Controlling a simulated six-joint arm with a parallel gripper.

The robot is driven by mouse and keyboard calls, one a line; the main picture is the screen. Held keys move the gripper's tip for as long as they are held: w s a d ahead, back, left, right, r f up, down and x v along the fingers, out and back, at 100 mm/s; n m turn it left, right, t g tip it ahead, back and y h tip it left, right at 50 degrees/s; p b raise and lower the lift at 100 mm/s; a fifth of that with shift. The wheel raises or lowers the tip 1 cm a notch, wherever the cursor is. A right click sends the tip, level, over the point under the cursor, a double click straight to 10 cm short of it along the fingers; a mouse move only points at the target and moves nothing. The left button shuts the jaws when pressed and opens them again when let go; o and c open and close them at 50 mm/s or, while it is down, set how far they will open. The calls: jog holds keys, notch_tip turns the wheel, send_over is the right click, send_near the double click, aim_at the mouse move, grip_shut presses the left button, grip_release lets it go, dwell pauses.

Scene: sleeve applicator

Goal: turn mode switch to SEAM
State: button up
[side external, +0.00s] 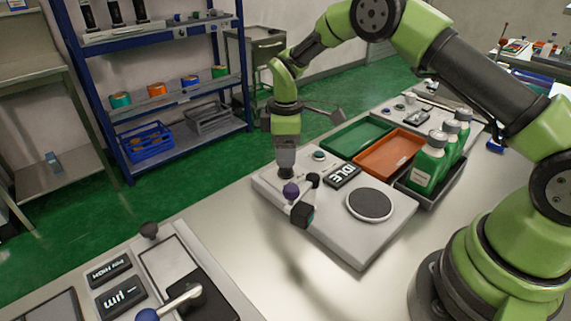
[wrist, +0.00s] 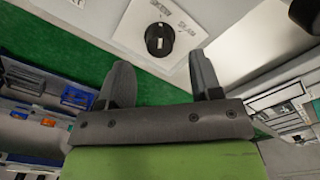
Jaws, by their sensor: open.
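The mode switch is a round black knob (wrist: 160,40) with a pale pointer line, set in a white panel with printed labels beside it. The labels are too small to read surely. In the wrist view the knob is beyond the fingertips, between their lines. My gripper (wrist: 160,60) is open and empty, a finger on either side. In the side view my gripper (side external: 286,170) points down over the far left part of the light grey applicator (side external: 333,238), hiding that spot; contact with the knob cannot be told. A display (side external: 342,176) reads IDLE.
On the applicator are a purple ball knob (side external: 291,190), a black block (side external: 302,215) and a round dark disc (side external: 370,204). Behind are a green tray (side external: 357,134), an orange tray (side external: 389,150) and green bottles (side external: 428,165). Another device (side external: 145,290) stands front left.

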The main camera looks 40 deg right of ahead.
aim_at(286, 170)
jog(key=shift+f, duration=2.15)
jog(key=c, duration=0.9)
jog(key=shift+c, duration=0.2)
jog(key=m, duration=0.3)
jog(key=shift+m, duration=0.3)
jog(key=m, duration=0.3)
jog(key=shift+m, duration=0.3)
jog(key=m, duration=0.6)
jog(key=shift+m, duration=0.3)
